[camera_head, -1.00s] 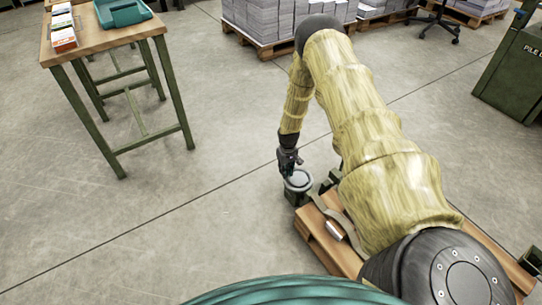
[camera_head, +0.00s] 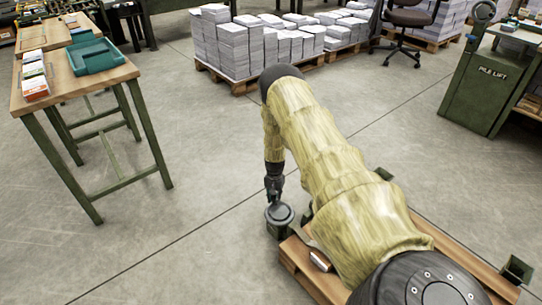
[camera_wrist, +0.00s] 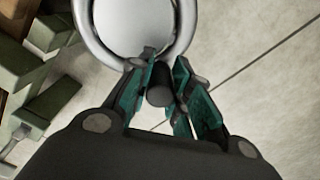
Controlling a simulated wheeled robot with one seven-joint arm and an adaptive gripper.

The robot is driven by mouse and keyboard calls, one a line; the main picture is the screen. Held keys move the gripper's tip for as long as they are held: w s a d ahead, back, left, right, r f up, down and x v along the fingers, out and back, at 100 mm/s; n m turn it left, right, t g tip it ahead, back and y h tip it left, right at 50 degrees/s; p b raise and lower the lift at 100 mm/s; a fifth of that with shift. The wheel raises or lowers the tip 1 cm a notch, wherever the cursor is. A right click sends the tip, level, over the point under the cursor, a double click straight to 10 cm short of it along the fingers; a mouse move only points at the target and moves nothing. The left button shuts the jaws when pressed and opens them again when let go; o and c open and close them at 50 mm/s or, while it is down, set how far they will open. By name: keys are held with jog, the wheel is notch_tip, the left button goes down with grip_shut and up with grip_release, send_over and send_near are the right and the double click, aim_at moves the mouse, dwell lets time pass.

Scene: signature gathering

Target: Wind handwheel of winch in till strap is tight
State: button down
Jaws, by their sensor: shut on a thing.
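The winch handwheel (camera_head: 279,212) is a round grey wheel at the left corner of a low wooden pallet. In the wrist view its pale metal rim (camera_wrist: 183,45) surrounds a light grey disc. A dark handle knob (camera_wrist: 160,95) stands at the rim's near side. My gripper (camera_wrist: 163,82) is shut on this knob, with a teal-lined finger on each side. In the head view my gripper (camera_head: 274,192) is at the wheel's far side. The strap (camera_head: 303,236) runs from beside the winch across the pallet; its tension cannot be told. My arm hides part of the pallet.
The pallet (camera_head: 300,262) has green brackets, one at its right end (camera_head: 516,270). A wooden-topped table (camera_head: 95,82) stands at the left. Stacked paper (camera_head: 228,45), an office chair (camera_head: 408,20) and a green pile lift (camera_head: 490,80) stand behind. The floor between is clear.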

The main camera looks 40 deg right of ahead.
jog(key=d+m, duration=0.1)
jog(key=m, duration=0.1)
jog(key=s+d+m, duration=0.1)
jog(key=m, duration=0.1)
jog(key=shift+s+d+m, duration=0.1)
jog(key=shift+m, duration=0.3)
jog(key=shift+s+d+m+p, duration=0.2)
jog(key=shift+s+d+m, duration=0.2)
jog(key=shift+m, duration=0.65)
jog(key=shift+s+d+m+p, duration=0.2)
jog(key=shift+s+m, duration=0.25)
jog(key=shift+m, duration=0.6)
jog(key=c, duration=1.3)
grip_release()
jog(key=shift+d, duration=0.1)
jog(key=shift+r, duration=0.55)
notch_tip(320, 180, up, 11)
jog(key=shift+f, duration=0.1)
